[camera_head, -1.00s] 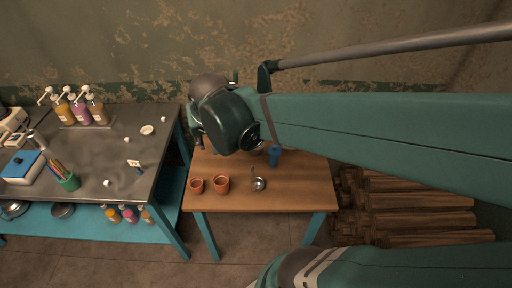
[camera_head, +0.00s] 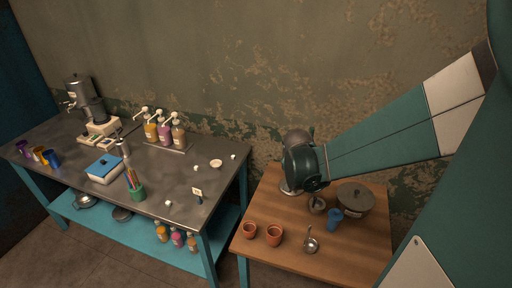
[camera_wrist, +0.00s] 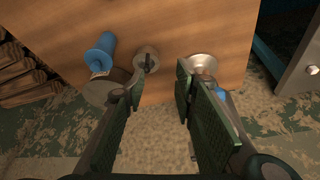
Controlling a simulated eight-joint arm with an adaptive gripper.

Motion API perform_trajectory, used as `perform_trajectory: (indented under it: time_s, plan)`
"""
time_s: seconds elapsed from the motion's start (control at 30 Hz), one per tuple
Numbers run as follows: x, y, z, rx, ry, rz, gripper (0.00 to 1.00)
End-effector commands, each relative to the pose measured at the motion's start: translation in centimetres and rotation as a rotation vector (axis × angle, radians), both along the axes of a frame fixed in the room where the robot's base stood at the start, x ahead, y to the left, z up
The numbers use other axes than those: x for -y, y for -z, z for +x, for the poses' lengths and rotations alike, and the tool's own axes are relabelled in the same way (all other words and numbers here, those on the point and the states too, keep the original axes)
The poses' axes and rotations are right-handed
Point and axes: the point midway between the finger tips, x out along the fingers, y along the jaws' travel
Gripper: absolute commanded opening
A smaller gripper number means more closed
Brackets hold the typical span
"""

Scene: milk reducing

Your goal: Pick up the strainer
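A small metal piece with a round bowl and upright handle (camera_head: 311,244) stands on the front of the wooden table; it looks like a ladle or strainer. A second small round metal piece (camera_head: 317,204) stands further back and appears in the wrist view with a dark handle (camera_wrist: 147,57). I cannot tell which is the strainer. My gripper (camera_wrist: 160,78) is open and empty, its fingers pointing down past the table's edge, with the round piece just beyond the left finger. In the head view my wrist hides the fingers.
A dark lidded pot (camera_head: 356,198) and a blue item (camera_head: 334,217) stand close by. Two terracotta pots (camera_head: 274,235) are at the front left. A silver base (camera_wrist: 200,62) is near the right finger. A metal workbench (camera_head: 150,180) stands left.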

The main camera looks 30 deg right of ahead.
Motion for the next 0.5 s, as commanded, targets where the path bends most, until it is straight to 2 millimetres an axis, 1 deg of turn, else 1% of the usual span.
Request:
perform_trajectory:
  time_s: [0.03,0.1,0.2,0.33,0.5]
  plan:
    - [0.8,0.7,0.1,-0.003,0.028,-0.001,0.28]
    - [1.8,1.5,0.0,-0.008,0.070,-0.001,0.28]
    - [2.9,2.5,-0.1,-0.011,0.122,-0.002,0.28]
    - [4.0,3.4,-0.4,-0.015,0.169,-0.004,0.28]
    - [4.5,3.9,-0.5,-0.017,0.195,-0.005,0.28]
